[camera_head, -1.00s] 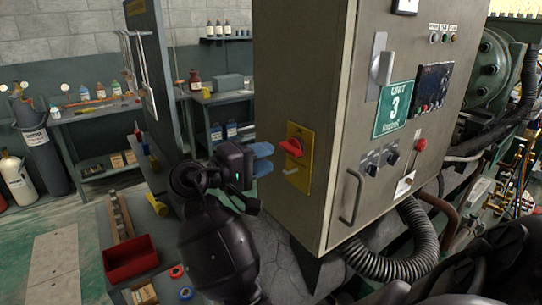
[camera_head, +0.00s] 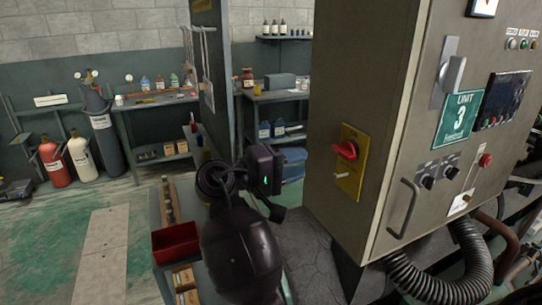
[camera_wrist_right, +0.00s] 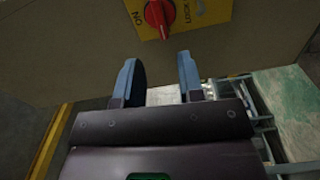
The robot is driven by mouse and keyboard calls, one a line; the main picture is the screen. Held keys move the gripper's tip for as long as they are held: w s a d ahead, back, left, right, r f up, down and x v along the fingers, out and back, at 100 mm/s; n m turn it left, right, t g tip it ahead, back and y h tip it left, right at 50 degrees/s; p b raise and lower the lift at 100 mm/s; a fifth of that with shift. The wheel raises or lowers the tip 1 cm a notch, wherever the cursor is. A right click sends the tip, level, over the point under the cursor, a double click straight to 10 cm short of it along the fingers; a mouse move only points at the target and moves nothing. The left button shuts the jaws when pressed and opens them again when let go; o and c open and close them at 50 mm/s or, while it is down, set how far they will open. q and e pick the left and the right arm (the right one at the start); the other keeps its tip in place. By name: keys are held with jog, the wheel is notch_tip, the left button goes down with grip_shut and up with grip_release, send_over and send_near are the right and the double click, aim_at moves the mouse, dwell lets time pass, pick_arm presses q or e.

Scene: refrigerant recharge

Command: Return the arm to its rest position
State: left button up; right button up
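My right gripper (camera_head: 297,164) is in the middle of the head view, left of the grey control cabinet (camera_head: 375,95). Its two blue fingers stand apart with nothing between them, as the right wrist view (camera_wrist_right: 158,80) shows. A red rotary knob (camera_head: 345,150) on a yellow plate (camera_head: 350,180) sits on the cabinet side; a gap separates it from the fingers. In the right wrist view the knob (camera_wrist_right: 158,14) is beyond the fingers, beside the letters "ON" and "LOCK". My left gripper is not in view.
A bench with a red bin (camera_head: 176,243) stands left of my right arm. Gas cylinders (camera_head: 80,155) and a bottle shelf are at the back. A black corrugated hose (camera_head: 440,285) hangs below the cabinet. Open floor (camera_head: 60,235) lies at left.

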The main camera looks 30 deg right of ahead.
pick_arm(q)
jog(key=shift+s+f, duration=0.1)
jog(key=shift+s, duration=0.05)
pick_arm(e)
jog(key=w+a+f+n+t+y, duration=0.1)
jog(key=w+a+n+t+y, duration=0.25)
jog(key=w+t, duration=0.85)
jog(key=a+f+n+t+y, duration=0.2)
jog(key=a+f+t+y, duration=0.2)
jog(key=f+t+y, duration=0.55)
pick_arm(q)
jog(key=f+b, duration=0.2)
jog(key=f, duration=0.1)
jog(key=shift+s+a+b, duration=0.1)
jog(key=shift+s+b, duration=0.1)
jog(key=shift+b, duration=0.15)
pick_arm(e)
jog(key=s+d+f+g+y, duration=0.1)
jog(key=s+f+g, duration=0.1)
jog(key=s+f, duration=0.7)
jog(key=s+d+f+m+g+y, duration=0.1)
jog(key=s+f+g+y, duration=0.1)
jog(key=s+f, duration=0.8)
jog(key=s+d+f+m+g+y, duration=0.1)
jog(key=s+f+g, duration=0.3)
jog(key=s+f, duration=0.6)
notch_tip(320, 180, down, 3)
jog(key=shift+s+d+f+y, duration=0.15)
jog(key=shift+s+d+y, duration=0.15)
jog(key=shift+y, duration=0.1)
